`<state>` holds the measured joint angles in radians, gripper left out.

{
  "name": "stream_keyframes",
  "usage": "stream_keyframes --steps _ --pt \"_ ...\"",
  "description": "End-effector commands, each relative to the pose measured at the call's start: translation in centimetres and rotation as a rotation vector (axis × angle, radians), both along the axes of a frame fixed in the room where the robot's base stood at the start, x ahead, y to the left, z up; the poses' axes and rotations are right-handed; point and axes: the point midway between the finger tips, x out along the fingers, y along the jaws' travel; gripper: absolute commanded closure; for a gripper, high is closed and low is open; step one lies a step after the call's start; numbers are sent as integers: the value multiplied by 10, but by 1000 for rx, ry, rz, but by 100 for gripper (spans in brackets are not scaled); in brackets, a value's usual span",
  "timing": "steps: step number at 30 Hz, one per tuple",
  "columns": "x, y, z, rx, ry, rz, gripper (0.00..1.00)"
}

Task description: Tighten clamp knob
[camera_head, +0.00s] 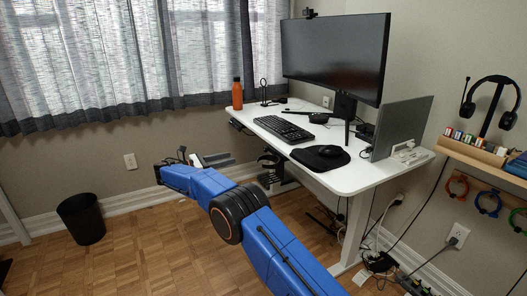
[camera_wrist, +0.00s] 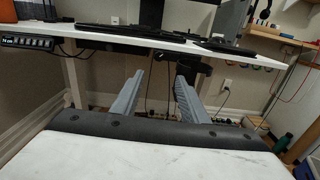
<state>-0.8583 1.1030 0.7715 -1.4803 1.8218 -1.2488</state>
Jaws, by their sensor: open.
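My gripper (camera_wrist: 159,75) is open and empty, its two grey fingers pointing at the space below the desk's front edge. In the head view my gripper (camera_head: 218,159) is partly hidden by my blue arm, left of the desk. A dark clamp-like fitting (camera_wrist: 194,66) hangs under the desk edge, just beyond and above the right fingertip. In the head view a black fitting (camera_head: 269,159) under the front edge appears to be the same part. Its knob is too dark and small to make out. No contact with the fingers is visible.
The white standing desk (camera_head: 352,181) carries a monitor, keyboard, mouse and laptop. A height control panel (camera_wrist: 27,42) sits under its edge at left. Cables (camera_head: 379,232) hang below. A black bin (camera_head: 82,219) stands at left.

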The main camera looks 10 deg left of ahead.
Motion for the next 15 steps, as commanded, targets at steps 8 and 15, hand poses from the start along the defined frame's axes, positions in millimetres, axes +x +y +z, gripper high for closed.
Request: stream_keyframes --steps 8,15 --pt "7 -8 -3 -12 0 1 60" --pt "30 -42 -3 -12 -1 0 60"
